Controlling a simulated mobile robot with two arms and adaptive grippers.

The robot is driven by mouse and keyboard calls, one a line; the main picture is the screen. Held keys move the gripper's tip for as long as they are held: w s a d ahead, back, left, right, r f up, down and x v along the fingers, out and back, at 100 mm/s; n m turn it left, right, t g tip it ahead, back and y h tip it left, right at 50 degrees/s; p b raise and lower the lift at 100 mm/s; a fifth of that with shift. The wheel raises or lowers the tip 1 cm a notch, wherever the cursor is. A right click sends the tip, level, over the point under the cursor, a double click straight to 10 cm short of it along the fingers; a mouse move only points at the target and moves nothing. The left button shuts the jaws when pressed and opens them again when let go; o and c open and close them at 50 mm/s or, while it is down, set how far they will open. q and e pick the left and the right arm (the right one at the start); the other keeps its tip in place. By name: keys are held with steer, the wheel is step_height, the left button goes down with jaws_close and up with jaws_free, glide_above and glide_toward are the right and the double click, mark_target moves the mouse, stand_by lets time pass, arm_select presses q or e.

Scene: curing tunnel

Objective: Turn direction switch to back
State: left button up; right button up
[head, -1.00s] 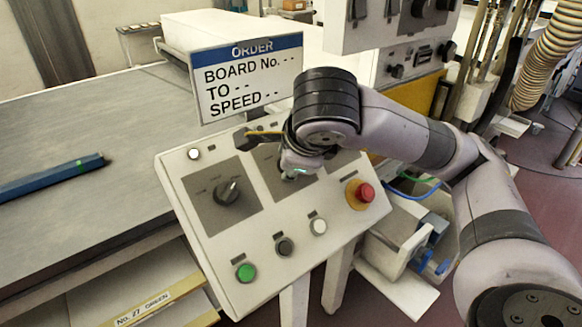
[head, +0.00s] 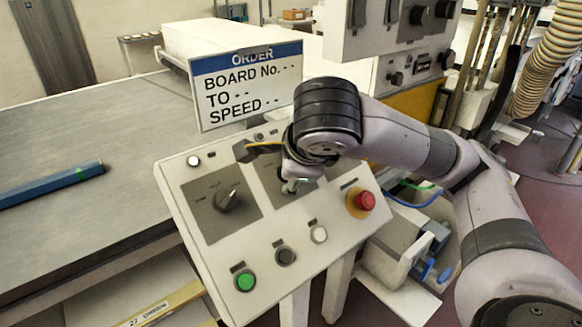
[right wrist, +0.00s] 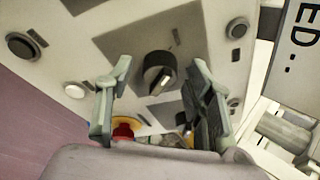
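The control panel (head: 262,275) is white and tilted, with rotary knobs on dark plates. One knob (head: 228,198) shows fully on the left plate. My right gripper (head: 293,186) is over the middle plate and hides most of it in the head view. In the right wrist view, my right gripper (right wrist: 158,100) has its fingers apart and empty. Beyond and between them is a dark knob (right wrist: 158,74) with a pale pointer mark slanting to the lower left. The fingers do not visibly touch it. The labels are too small to read, so I cannot confirm which knob sets direction. My left gripper is out of view.
A red stop button (head: 365,201) on a yellow ring is right of my gripper. Green (head: 245,280), dark (head: 285,256) and white (head: 319,234) buttons line the panel's lower side. An order sign (head: 246,88) stands behind. A blue bar (head: 50,184) lies on the grey table.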

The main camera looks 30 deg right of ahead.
steer(key=shift+r, duration=0.1)
steer(key=shift+s+a+r, duration=0.15)
steer(key=shift+s+r, duration=0.15)
steer(key=shift+r, duration=0.15)
steer(key=v, duration=1)
steer(key=shift+s+r, duration=0.2)
steer(key=shift+s, duration=0.15)
steer(key=shift+a+r, duration=0.1)
